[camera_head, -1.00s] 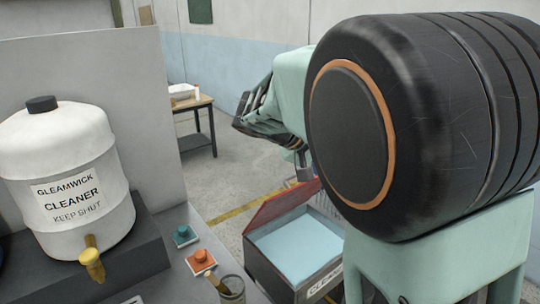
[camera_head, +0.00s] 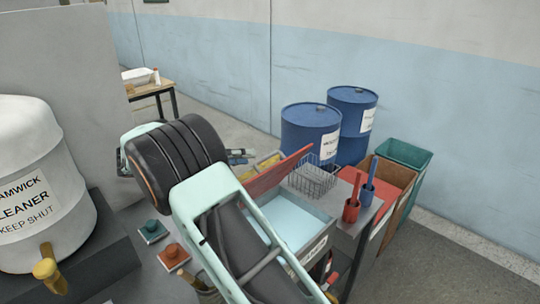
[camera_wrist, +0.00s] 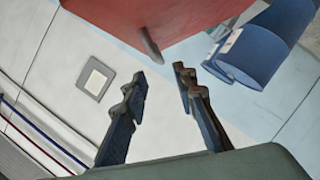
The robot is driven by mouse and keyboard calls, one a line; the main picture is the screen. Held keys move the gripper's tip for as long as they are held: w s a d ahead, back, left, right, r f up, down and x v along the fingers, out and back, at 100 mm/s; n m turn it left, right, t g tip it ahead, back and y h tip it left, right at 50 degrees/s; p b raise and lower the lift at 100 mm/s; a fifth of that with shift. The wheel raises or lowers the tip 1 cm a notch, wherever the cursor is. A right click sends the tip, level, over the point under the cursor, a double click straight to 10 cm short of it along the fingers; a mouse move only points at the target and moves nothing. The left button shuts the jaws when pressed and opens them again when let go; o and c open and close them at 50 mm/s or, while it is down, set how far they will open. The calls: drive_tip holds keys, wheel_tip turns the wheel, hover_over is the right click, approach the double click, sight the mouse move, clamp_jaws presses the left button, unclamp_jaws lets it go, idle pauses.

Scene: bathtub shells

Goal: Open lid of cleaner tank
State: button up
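A grey tank (camera_head: 322,240) holding pale blue liquid stands right of centre in the head view. Its red lid (camera_head: 280,171) is raised and tilted along the far left side, leaving the liquid visible. In the wrist view the red lid (camera_wrist: 150,20) fills the top, with a short dark bar (camera_wrist: 151,46) sticking out from it. My gripper (camera_wrist: 163,82) is open, its two fingers apart with nothing between them. The bar is just beyond the fingertips. In the head view my arm blocks part of the tank, and the gripper is not clear there.
A white container labelled cleaner, keep shut (camera_head: 35,160), stands at left. Teal (camera_head: 152,231) and orange (camera_head: 173,256) knobs sit on the counter. A wire basket (camera_head: 313,178), red holder (camera_head: 351,210) and blue holder (camera_head: 367,192) are right of the tank. Blue drums (camera_head: 308,135) stand behind.

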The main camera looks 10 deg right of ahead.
sight(270, 156)
drive_tip(key=p+x, duration=0.1)
drive_tip(key=x, duration=0.8)
drive_tip(key=shift+d, duration=0.15)
drive_tip(key=shift+c, duration=0.3)
clamp_jaws()
